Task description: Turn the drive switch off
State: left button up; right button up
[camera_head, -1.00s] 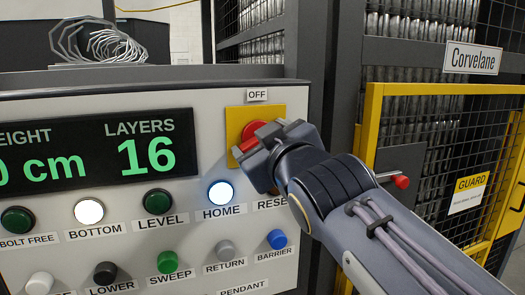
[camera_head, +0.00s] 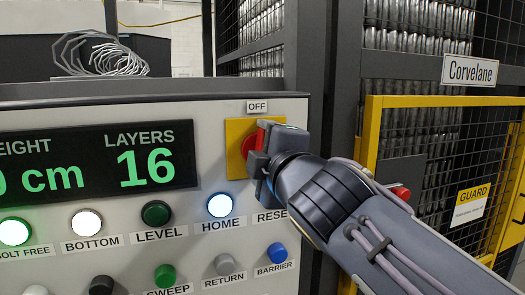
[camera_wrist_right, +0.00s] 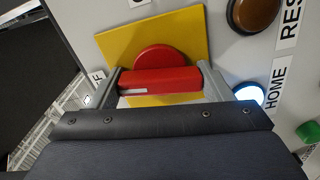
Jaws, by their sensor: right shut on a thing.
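The drive switch (camera_head: 249,146) is a red knob with a raised bar on a yellow plate (camera_head: 236,128), under the OFF label (camera_head: 257,106). In the head view its bar stands about upright. My right gripper (camera_head: 262,155) is shut on the bar, and its palm hides part of the knob. In the right wrist view the fingers hold the two ends of the red bar (camera_wrist_right: 160,80). A white mark on the bar lies at its left end, towards the partly hidden OFF label (camera_wrist_right: 97,76). My left gripper is not in view.
Below the switch are rows of buttons and lamps; BOLT FREE (camera_head: 14,232), BOTTOM (camera_head: 87,222) and HOME (camera_head: 220,205) glow. The display (camera_head: 90,160) reads LAYERS 16. A yellow guard frame (camera_head: 372,125) with mesh and a red knob (camera_head: 401,193) stands right of my arm.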

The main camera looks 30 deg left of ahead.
jog(key=shift+n, duration=1.1)
jog(key=o, duration=1)
